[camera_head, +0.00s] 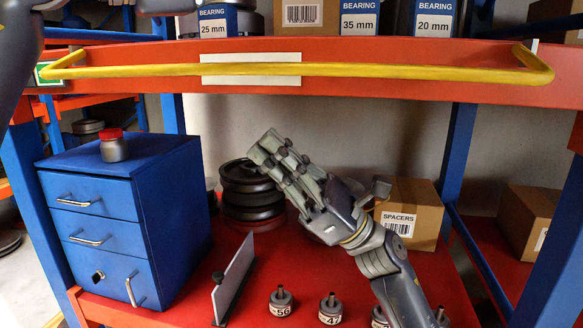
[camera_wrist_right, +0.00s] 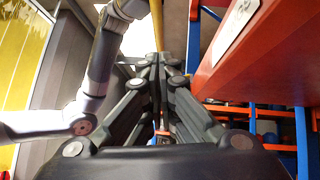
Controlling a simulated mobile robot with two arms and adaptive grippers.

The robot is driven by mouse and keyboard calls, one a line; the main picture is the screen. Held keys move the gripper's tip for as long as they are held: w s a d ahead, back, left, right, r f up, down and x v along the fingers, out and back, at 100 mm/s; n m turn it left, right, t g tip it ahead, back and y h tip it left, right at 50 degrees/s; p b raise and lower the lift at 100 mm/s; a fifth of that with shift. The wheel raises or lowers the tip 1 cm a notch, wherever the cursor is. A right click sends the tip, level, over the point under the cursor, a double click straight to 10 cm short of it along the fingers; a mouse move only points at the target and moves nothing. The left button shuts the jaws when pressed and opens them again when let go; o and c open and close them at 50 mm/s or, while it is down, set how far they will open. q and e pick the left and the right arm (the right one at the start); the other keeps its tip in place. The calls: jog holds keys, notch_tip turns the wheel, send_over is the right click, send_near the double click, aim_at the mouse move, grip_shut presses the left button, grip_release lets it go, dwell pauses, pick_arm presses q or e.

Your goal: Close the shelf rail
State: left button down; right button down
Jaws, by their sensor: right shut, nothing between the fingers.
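The yellow shelf rail (camera_head: 300,70) runs across the front of the upper orange shelf beam (camera_head: 400,52), with bent ends at the far left and far right. A yellow bar (camera_wrist_right: 157,28), apparently this rail, also shows beyond the fingertips in the right wrist view. My right gripper (camera_head: 262,146) is shut and empty, below the rail in the head picture and angled up to the left. Its fingers meet in the right wrist view (camera_wrist_right: 160,62). It looks apart from the rail. Part of my left arm shows at upper left, but its gripper is not visible.
Bearing boxes (camera_head: 360,18) stand on the upper shelf. Below are a blue drawer cabinet (camera_head: 95,200) with a red-capped jar (camera_head: 114,148), dark stacked discs (camera_head: 250,190), a spacers box (camera_head: 408,212), an upright plate (camera_head: 235,278) and small weights (camera_head: 281,300). Blue posts (camera_head: 458,165) flank the bay.

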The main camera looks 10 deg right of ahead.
notch_tip(320, 180, up, 7)
jog(key=a, duration=0.3)
jog(key=shift+f, duration=0.15)
pick_arm(q)
jog(key=c, duration=1.6)
grip_release()
pick_arm(e)
jog(key=shift+s+r, duration=0.3)
jog(key=shift+r, duration=0.35)
